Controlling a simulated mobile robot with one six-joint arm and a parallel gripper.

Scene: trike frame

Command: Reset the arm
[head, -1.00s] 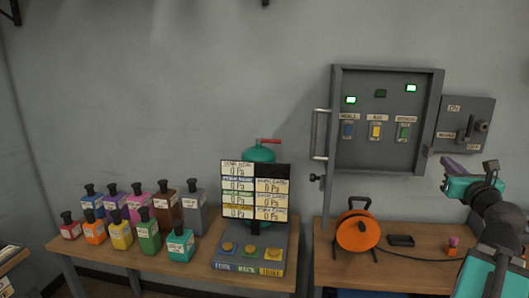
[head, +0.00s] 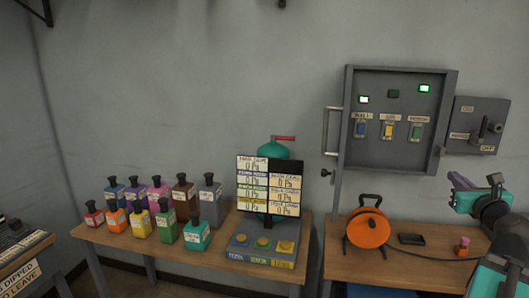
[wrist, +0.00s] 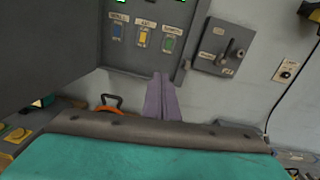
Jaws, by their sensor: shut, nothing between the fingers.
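My gripper (head: 460,182) is at the right of the head view, raised above the right-hand table and in front of the wall below the grey switch box. Its purple fingers are together and empty. In the wrist view the fingers (wrist: 161,97) point up toward the open electrical panel (wrist: 150,62), apart from it as far as I can tell. My teal arm link folds down at the right edge of the head view.
The electrical panel (head: 349,120) has its door open, with a lever box (head: 465,108) beside it. An orange cable reel (head: 367,229) stands on the right table (head: 345,265).

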